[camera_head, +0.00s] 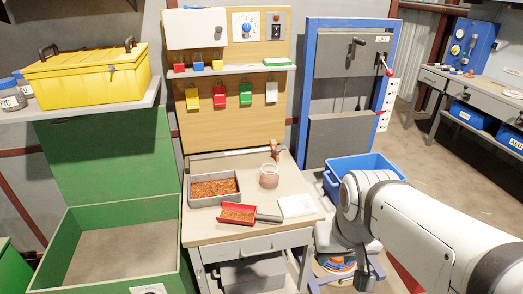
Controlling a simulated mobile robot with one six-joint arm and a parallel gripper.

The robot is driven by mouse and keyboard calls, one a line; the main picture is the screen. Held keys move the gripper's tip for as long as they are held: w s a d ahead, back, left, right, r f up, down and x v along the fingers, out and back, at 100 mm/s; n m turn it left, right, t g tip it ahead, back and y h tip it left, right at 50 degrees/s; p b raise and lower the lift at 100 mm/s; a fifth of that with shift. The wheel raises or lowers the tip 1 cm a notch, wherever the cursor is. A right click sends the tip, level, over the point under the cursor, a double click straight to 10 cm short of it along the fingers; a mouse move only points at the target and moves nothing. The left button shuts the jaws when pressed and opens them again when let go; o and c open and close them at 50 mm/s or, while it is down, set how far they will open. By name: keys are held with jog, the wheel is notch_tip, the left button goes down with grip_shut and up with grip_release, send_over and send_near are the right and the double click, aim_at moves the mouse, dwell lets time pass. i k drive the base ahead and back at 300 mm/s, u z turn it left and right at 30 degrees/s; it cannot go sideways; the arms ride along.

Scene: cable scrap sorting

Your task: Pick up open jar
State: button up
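The open jar (269,176) is a small clear container with reddish-brown contents. It stands upright on the workbench, right of the grey tray and behind the red scoop. No lid shows on it. My arm reaches in from the right edge, and its nearest visible joint is right of the bench, apart from the jar. The gripper itself does not show in this view.
A grey tray of copper granules (214,203), a red scoop (238,212) and a white square (297,204) share the workbench (222,234). A blue bin (362,163) stands to the right. A large green box (70,218) stands left.

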aim_at(269, 172)
jog(key=z, duration=0.05)
jog(key=i, duration=1)
jog(key=u, duration=0.05)
